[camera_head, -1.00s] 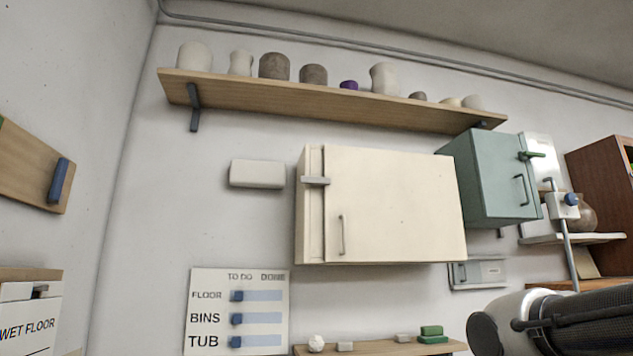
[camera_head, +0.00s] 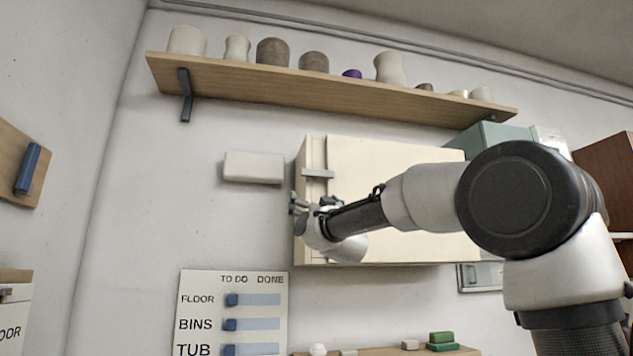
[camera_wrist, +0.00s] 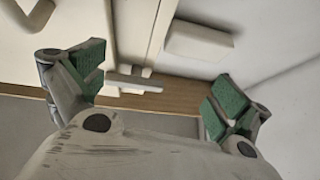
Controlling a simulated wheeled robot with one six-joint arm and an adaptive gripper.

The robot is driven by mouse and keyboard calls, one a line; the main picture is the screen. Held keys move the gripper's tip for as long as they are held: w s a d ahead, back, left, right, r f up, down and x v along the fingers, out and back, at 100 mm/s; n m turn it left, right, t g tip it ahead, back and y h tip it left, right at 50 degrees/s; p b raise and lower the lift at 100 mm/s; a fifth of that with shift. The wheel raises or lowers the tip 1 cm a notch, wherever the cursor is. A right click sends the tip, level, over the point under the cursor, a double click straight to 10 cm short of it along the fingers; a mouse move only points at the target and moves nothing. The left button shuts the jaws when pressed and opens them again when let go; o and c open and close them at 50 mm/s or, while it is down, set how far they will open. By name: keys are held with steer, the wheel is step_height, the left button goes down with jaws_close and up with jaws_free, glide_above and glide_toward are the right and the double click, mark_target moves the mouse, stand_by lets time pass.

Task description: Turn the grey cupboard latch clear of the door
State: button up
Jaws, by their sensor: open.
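The grey latch (camera_head: 318,173) lies level across the upper left edge of the cream cupboard's door (camera_head: 385,158). In the wrist view the latch (camera_wrist: 134,82) shows between my two green-padded fingers, beyond their tips. My gripper (camera_head: 314,203) is just below the latch in the head view, in front of the cupboard's left edge. In the wrist view my gripper (camera_wrist: 150,90) is open and empty, its fingers wide apart. Whether a finger touches the latch cannot be told; they look apart. My arm hides the cupboard's door handle in the head view.
A pale box (camera_head: 254,168) is on the wall left of the cupboard. A wooden shelf (camera_head: 330,92) with several pots runs above. A green cupboard (camera_head: 492,136) is partly hidden behind my arm. A chore board (camera_head: 234,312) hangs below left.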

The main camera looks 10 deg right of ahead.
mark_target(318, 173)
steer(key=w+r+h, duration=0.1)
steer(key=r, duration=0.2)
steer(key=w+d+r+m+t+h, duration=0.1)
steer(key=r, duration=0.2)
steer(key=d+r+t+h, duration=0.1)
steer(key=r, duration=0.2)
steer(key=shift+w+d+r, duration=0.15)
steer(key=shift+w+d, duration=0.05)
steer(key=shift+w, duration=0.2)
steer(key=shift+c, duration=0.2)
steer(key=c, duration=0.7)
